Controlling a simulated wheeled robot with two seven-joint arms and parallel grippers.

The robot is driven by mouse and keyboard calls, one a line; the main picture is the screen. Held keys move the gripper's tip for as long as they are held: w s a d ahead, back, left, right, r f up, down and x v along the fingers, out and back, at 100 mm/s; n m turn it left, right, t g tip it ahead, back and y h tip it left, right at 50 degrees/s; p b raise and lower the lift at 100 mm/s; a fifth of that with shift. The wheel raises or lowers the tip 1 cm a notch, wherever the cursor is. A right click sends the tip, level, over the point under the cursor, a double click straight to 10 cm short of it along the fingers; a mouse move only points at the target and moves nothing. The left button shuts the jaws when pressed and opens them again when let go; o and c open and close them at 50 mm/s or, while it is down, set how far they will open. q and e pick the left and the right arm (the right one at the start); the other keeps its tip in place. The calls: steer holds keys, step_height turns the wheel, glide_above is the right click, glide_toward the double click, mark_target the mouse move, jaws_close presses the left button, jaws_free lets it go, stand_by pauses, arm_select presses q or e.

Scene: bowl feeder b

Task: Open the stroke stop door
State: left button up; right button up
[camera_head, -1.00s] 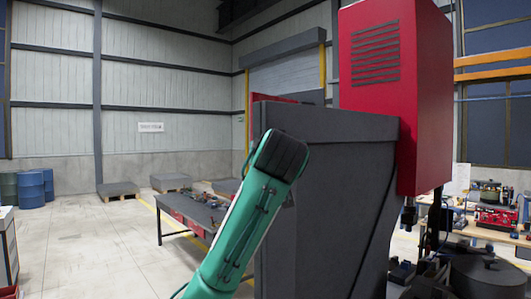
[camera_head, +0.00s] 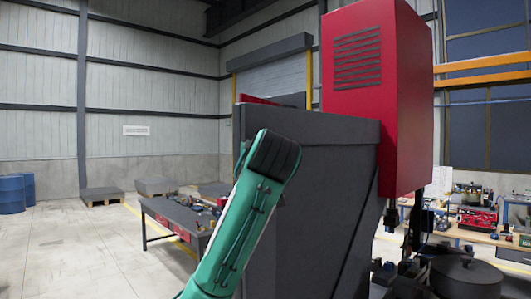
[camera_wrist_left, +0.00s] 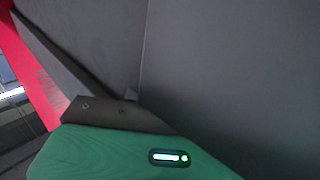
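A tall machine has a dark grey slanted body (camera_head: 325,165) and a red vented housing (camera_head: 352,70) above it. I cannot pick out a stroke stop door on it. A green arm link of mine rises in front of the grey body in the head view, and its dark end covers part of the body's left edge. In the left wrist view, dark grey panels (camera_wrist_left: 235,70) fill most of the picture, with a red surface (camera_wrist_left: 35,75) at the left. A green part of mine with a lit indicator and a dark bolted piece show low there. No fingertips are clear. My right gripper is out of view.
A low dark workbench (camera_head: 162,207) with small items stands left of the machine. Blue drums (camera_head: 12,193) and pallets (camera_head: 101,198) are farther back. A dark round bowl-like unit (camera_head: 465,275) is at lower right, before a cluttered bench. The floor at left is clear.

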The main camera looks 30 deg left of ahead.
arm_select(q)
steer(key=shift+w+f, duration=0.15)
steer(key=shift+s+d, duration=0.1)
steer(key=shift+s, duration=0.15)
steer(key=b+v, duration=0.6)
steer(key=v, duration=0.7)
steer(key=shift+d+b, duration=0.15)
steer(key=shift+b, duration=0.2)
